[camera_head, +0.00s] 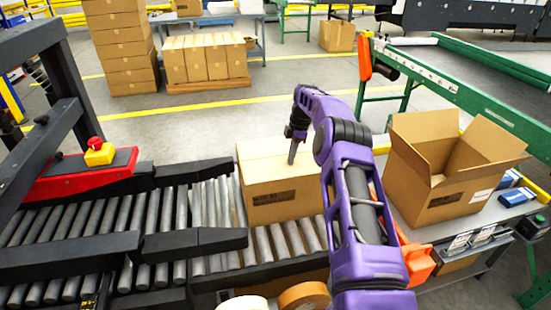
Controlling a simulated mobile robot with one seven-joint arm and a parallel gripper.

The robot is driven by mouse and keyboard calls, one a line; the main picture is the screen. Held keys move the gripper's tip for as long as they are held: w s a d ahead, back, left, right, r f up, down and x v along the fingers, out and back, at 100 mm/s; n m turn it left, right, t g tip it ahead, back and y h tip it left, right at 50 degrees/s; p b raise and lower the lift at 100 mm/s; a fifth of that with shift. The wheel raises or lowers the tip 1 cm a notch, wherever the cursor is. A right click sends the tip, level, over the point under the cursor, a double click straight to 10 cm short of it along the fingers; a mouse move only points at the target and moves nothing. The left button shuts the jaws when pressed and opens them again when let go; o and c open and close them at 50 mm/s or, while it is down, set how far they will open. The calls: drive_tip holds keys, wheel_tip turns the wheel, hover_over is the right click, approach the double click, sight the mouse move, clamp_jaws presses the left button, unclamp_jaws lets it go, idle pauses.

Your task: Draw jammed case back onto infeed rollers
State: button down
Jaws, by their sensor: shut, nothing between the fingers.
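The closed brown case (266,204) sits on the infeed rollers (283,242), just to the right of the ends of the black side guides (221,240). It stands upright with a dark printed label on its near face. My purple arm reaches in from the bottom right and covers the case's right end. My gripper (292,158) points down at the top of the case, with its fingers together and nothing held. I cannot tell whether the fingertips touch the case top.
An open empty box (445,165) stands on a grey table to the right. A red machine part with an emergency stop (98,152) stands at the left. Tape rolls (304,296) are at the bottom. A green conveyor (460,95) runs behind the table. Stacked boxes (205,57) stand at the back.

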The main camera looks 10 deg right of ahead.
drive_tip(key=shift+s+d+f, duration=0.2)
drive_tip(key=shift+d+f, duration=0.15)
drive_tip(key=shift+f, duration=0.15)
drive_tip(key=shift+w+r+p, duration=0.15)
drive_tip(key=shift+r+p, duration=0.3)
drive_tip(key=shift+r, duration=0.3)
drive_tip(key=shift+a, duration=0.1)
